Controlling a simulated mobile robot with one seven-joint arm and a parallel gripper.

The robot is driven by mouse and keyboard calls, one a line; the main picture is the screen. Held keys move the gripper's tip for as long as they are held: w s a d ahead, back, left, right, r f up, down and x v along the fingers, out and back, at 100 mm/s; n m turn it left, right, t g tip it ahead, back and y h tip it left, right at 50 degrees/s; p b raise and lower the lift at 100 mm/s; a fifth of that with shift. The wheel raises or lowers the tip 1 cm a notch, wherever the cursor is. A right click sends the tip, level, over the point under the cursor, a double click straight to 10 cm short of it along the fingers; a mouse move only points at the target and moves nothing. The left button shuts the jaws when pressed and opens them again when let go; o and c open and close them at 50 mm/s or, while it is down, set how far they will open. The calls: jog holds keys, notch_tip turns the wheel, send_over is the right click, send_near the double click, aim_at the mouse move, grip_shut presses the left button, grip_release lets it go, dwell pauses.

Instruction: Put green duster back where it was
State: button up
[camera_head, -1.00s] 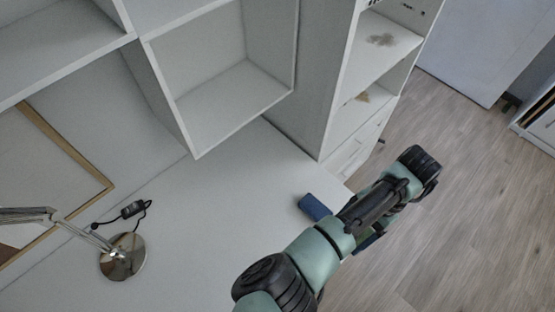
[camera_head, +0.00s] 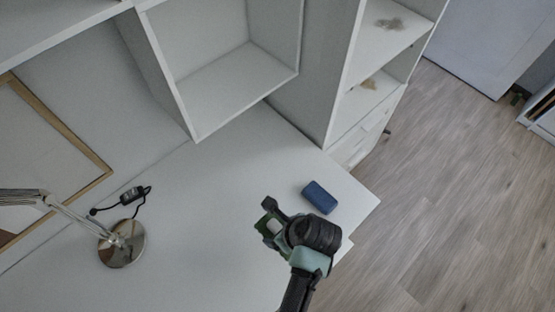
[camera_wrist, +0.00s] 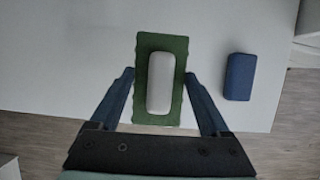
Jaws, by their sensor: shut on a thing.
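The green duster (camera_wrist: 160,42) has a green base and a pale grey grip on top. My gripper (camera_wrist: 158,80) is shut on it, with one finger along each long side in the wrist view. In the head view the duster (camera_head: 263,222) is mostly hidden by my wrist, and it shows over the white desk (camera_head: 215,200) near its right end. I cannot tell whether its underside touches the desk.
A blue block (camera_head: 320,197) lies on the desk right of the duster; it also shows in the wrist view (camera_wrist: 240,77). A lamp (camera_head: 122,243) stands at left. A shelf unit (camera_head: 340,75) rises behind. The desk's right edge drops to the floor.

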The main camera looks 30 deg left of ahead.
notch_tip(320, 180, down, 5)
jog(key=shift+s+a+f, duration=0.15)
jog(key=shift+f+b, duration=0.6)
jog(key=shift+f, duration=1.8)
jog(key=o, duration=1.3)
jog(key=shift+o, duration=0.2)
